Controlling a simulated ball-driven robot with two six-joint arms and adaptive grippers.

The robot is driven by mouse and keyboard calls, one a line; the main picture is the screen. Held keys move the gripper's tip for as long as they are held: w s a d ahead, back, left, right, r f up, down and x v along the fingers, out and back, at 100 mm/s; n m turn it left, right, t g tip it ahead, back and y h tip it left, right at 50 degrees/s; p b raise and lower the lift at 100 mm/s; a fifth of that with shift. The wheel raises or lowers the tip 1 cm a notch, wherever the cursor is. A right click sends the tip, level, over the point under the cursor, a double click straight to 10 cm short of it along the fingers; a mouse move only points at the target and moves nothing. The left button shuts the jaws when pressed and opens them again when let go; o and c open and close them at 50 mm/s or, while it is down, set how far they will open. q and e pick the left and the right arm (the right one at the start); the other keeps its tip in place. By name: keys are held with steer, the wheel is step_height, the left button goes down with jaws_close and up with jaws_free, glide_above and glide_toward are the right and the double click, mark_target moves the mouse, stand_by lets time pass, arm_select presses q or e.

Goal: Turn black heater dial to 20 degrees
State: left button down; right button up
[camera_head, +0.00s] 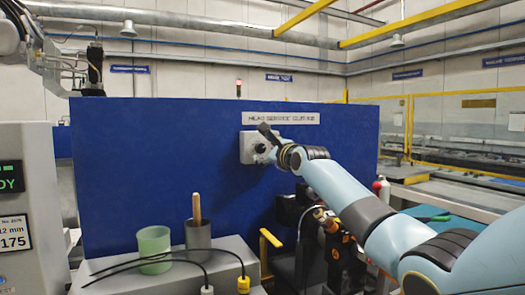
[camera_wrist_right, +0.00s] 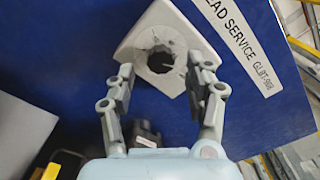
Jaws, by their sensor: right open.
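The black heater dial (camera_head: 260,148) sits on a light grey box (camera_head: 245,148) on the blue panel, partly hidden by my right gripper (camera_head: 270,138). In the right wrist view the round black dial (camera_wrist_right: 161,61) shows on the face of its grey box (camera_wrist_right: 142,27), with marks around it too small to read. My right gripper (camera_wrist_right: 160,73) is open in front of the dial, one finger to each side in the picture. No contact is clear. My left gripper is not in view.
The blue panel (camera_head: 165,150) has a white label (camera_head: 280,118) above the box. Below, a grey bench holds a green cup (camera_head: 154,245), a grey cup (camera_head: 197,238) with a wooden handle, and black cables. A yellow bracket (camera_head: 268,247) stands beside the bench.

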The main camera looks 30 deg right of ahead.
mark_target(260, 148)
steer(key=shift+w+d, duration=0.1)
steer(key=shift+w, duration=1)
steer(key=shift+w+b, duration=0.15)
steer(key=shift+b, duration=0.15)
steer(key=c, duration=0.5)
jaws_close()
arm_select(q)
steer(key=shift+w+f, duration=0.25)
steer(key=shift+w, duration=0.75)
